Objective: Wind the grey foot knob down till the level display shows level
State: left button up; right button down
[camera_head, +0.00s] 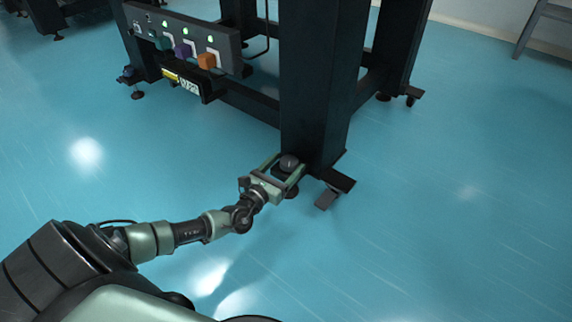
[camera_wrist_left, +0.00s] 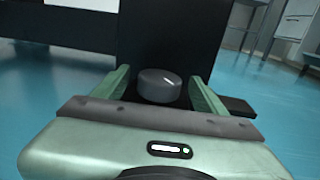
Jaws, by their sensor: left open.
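The grey foot knob (camera_head: 289,162) is at the bottom of a black table leg (camera_head: 318,90), close to the floor. My left gripper (camera_head: 283,169) is open, with one green finger on each side of the knob. In the left wrist view the knob (camera_wrist_left: 159,86) stands between the two fingertips (camera_wrist_left: 160,85), with a gap seen on both sides. The level display (camera_head: 190,87) seems to be the small lit panel on the table's lower front, but its reading is too small to tell. My right gripper is not in view.
A control panel (camera_head: 183,38) with green lights and coloured blocks hangs on the table's front. The blue floor (camera_head: 450,200) is clear to the right.

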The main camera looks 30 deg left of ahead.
aim_at(284, 166)
pick_arm(q)
jog(key=s+p, duration=0.3)
jog(key=s, duration=0.3)
jog(key=shift+s+r, duration=0.15)
jog(key=shift+s, duration=0.65)
